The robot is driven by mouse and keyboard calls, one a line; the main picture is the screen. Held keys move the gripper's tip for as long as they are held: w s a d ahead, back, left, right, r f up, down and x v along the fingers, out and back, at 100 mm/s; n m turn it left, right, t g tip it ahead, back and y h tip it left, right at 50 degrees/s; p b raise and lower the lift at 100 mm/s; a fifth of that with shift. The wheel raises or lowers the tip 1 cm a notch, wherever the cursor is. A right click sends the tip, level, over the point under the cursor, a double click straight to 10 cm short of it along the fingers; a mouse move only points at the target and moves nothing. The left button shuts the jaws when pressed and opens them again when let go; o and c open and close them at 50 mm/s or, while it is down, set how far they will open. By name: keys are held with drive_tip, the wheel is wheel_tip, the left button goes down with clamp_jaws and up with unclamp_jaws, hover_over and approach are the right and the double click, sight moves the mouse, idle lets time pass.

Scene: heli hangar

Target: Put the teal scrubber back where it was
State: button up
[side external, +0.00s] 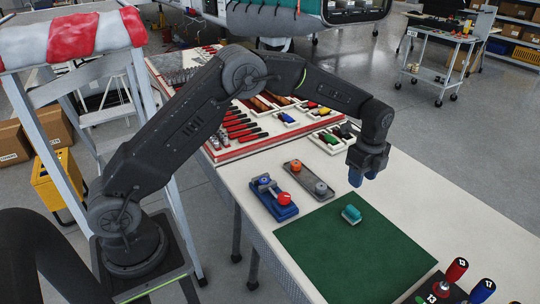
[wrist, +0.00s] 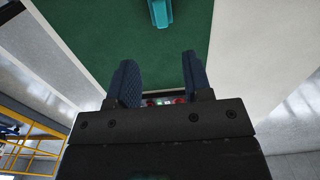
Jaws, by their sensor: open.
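The teal scrubber (side external: 351,214) lies on the green mat (side external: 330,255), near the mat's far edge. It also shows at the top edge of the wrist view (wrist: 160,14), partly cut off, over the mat (wrist: 95,35). My gripper (side external: 363,179) hangs above the table just behind the scrubber, its blue fingers pointing down. In the wrist view my gripper (wrist: 160,77) has its two fingers apart with nothing between them. It does not touch the scrubber.
A grey tray (side external: 301,175) holding small round-topped items and a blue holder (side external: 282,212) with a red ball stand left of the mat. A black rack (side external: 428,288) with numbered red and blue handles is at front right. Toolboards (side external: 255,140) fill the table's back. The mat is otherwise clear.

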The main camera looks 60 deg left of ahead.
drive_tip(key=s+a+r+n+t, duration=0.3)
drive_tip(key=s+r+n, duration=0.5)
drive_tip(key=s+r, duration=0.7)
drive_tip(key=s+a+r+n+t, duration=0.1)
drive_tip(key=s+n, duration=0.4)
drive_tip(key=s, duration=0.4)
drive_tip(key=s+a+r+n+t, duration=0.1)
drive_tip(key=s+n, duration=0.3)
drive_tip(key=s, duration=0.6)
drive_tip(key=shift+n+t, duration=0.3)
drive_tip(key=shift+n, duration=0.1)
drive_tip(key=shift+r, duration=0.1)
